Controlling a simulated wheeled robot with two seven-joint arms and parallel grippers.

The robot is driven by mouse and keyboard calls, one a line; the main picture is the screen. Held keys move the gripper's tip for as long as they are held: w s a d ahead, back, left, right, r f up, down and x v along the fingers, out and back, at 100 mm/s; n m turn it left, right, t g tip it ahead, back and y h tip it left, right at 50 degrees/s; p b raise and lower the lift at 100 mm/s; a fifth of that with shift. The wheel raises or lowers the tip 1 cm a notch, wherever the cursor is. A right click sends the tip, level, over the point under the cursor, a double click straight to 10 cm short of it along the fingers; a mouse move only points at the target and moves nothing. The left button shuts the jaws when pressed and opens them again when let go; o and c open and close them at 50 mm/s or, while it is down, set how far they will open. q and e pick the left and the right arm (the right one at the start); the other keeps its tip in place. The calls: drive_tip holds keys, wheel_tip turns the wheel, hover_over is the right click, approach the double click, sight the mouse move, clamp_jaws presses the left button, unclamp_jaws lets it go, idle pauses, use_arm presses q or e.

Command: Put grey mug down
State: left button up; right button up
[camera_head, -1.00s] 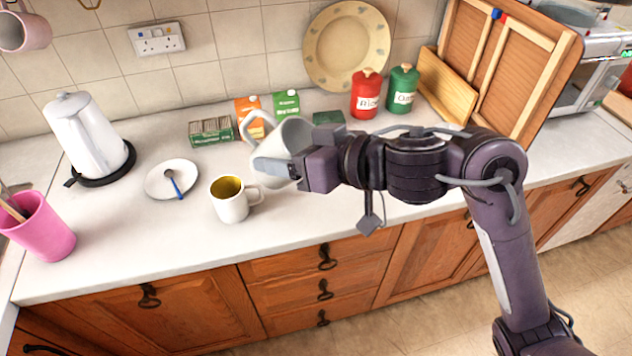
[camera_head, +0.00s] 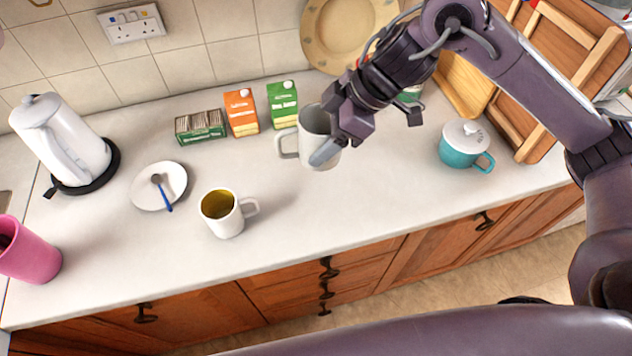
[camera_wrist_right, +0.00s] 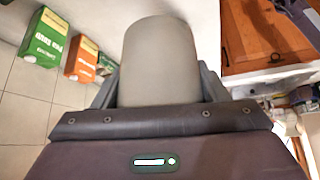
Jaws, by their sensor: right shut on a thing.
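The grey mug (camera_head: 313,124) is in the jaws of my right gripper (camera_head: 328,142), over the worktop to the right of the cartons. It looks about upright, with its handle to the left. I cannot tell whether its base touches the worktop. In the right wrist view the mug (camera_wrist_right: 160,60) fills the space between the two fingers of the right gripper (camera_wrist_right: 160,85). My left gripper is not in view.
A white mug with yellowish contents (camera_head: 222,213) stands front left of the grey mug. Orange (camera_head: 241,112) and green (camera_head: 283,105) cartons stand behind. A lidded teal mug (camera_head: 465,148) stands to the right. The worktop (camera_head: 330,205) in front is clear.

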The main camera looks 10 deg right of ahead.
drive_tip(key=shift+w+d+f+h, duration=0.15)
drive_tip(key=shift+w+d+f, duration=0.05)
drive_tip(key=shift+w+d, duration=0.35)
drive_tip(key=shift+w+d+f+h, duration=0.15)
drive_tip(key=shift+w+d, duration=0.3)
drive_tip(key=shift+d, duration=0.2)
drive_tip(key=f, duration=1.7)
drive_tip(key=shift+s+f, duration=0.2)
drive_tip(key=shift+f, duration=0.6)
drive_tip(key=o, duration=1.3)
drive_tip(key=shift+f, duration=0.1)
